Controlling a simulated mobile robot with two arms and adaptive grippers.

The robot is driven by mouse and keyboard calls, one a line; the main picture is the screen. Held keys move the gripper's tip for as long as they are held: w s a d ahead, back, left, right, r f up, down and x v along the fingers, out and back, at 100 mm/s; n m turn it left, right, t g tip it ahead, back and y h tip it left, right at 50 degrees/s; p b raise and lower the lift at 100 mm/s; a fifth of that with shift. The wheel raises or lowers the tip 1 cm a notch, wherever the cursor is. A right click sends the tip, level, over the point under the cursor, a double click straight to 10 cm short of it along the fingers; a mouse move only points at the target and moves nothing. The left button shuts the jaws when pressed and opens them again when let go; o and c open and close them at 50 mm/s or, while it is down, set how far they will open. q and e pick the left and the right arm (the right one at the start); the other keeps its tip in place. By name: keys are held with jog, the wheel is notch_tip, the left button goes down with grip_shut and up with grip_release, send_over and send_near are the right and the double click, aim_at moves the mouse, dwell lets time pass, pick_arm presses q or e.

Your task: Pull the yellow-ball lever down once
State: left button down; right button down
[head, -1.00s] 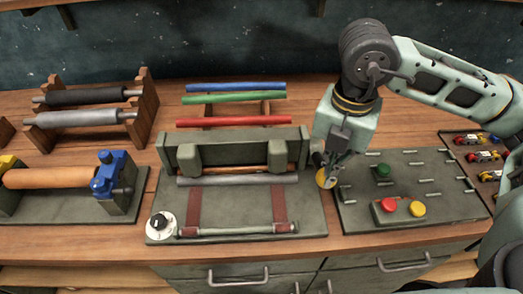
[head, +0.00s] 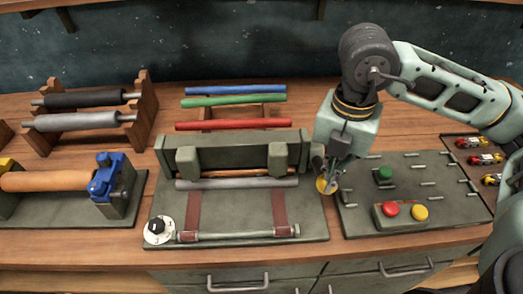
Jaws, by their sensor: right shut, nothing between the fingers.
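The yellow ball (head: 324,186) of the lever shows at the right side of the grey press-like machine (head: 160,205), low beside its front bar. My right gripper (head: 329,180) is right at the ball and partly covers it. Its fingers point down and look shut, with nothing seen between them. I cannot tell whether they touch the ball. The lever's arm is mostly hidden behind the gripper. My left gripper is out of view.
A grey panel (head: 400,165) with pegs, a green knob (head: 384,174), a red button (head: 391,209) and a yellow button (head: 420,212) lies close at right. Coloured rods (head: 233,124) lie behind the machine. A roller with blue clamp (head: 103,178) stands at left.

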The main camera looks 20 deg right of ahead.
jog(key=shift+w+d+r+p, duration=0.15)
jog(key=shift+w+r+p, duration=0.35)
jog(key=shift+r, duration=0.35)
jog(key=shift+w+d+r+p, duration=0.1)
jog(key=shift+w+r+p, duration=0.45)
jog(key=shift+r, duration=0.35)
jog(key=shift+w+d+r+p, duration=0.15)
jog(key=shift+w+r+p, duration=0.2)
jog(key=shift+w+r, duration=0.4)
notch_tip(320, 180, up, 6)
jog(key=p, duration=0.4)
jog(key=shift+s, duration=0.15)
